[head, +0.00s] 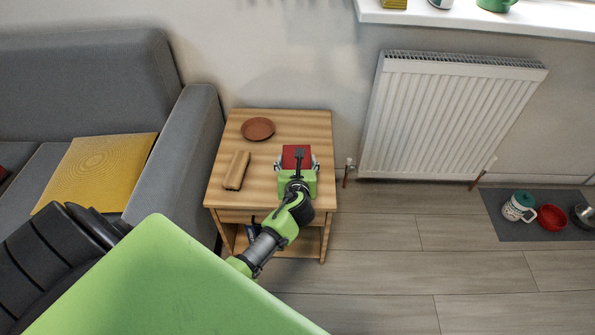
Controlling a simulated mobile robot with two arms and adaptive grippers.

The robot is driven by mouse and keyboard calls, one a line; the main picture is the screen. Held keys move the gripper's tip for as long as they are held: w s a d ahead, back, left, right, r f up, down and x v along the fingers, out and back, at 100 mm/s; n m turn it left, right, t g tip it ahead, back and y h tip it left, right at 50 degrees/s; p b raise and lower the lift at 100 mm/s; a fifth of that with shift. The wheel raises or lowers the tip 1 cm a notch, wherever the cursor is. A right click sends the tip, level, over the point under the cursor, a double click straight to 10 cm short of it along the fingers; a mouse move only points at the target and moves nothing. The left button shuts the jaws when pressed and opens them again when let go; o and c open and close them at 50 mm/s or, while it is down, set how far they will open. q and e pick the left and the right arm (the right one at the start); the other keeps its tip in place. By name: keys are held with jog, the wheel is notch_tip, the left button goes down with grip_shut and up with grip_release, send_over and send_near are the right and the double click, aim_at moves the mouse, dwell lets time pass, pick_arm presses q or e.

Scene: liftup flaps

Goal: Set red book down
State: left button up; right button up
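The red book (297,153) is over the right part of the wooden side table (293,126), partly hidden by my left gripper. My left gripper (297,162) reaches over the table from the lower left, with one finger at each side of the book. It looks shut on the book. I cannot tell whether the book touches the tabletop. My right gripper is not in view.
A brown round dish (257,129) and a tan oblong object (237,170) lie on the table's left part. A grey sofa (184,150) stands close at left, a white radiator (445,115) at right. A floor mat (510,232) holds mugs and bowls.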

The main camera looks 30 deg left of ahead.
pick_arm(q)
jog(key=shift+w+a+f, duration=0.15)
jog(key=shift+w+f, duration=0.2)
jog(key=shift+f, duration=0.05)
notch_tip(320, 180, down, 3)
jog(key=shift+w+b, duration=0.15)
jog(key=shift+b, duration=1.1)
jog(key=shift+f, duration=0.25)
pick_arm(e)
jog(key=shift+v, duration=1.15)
pick_arm(q)
jog(key=shift+r, duration=0.1)
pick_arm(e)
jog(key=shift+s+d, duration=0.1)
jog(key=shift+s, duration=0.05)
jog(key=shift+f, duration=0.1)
pick_arm(q)
jog(key=o, duration=1.2)
jog(key=shift+f, duration=0.2)
jog(key=shift+r, duration=0.1)
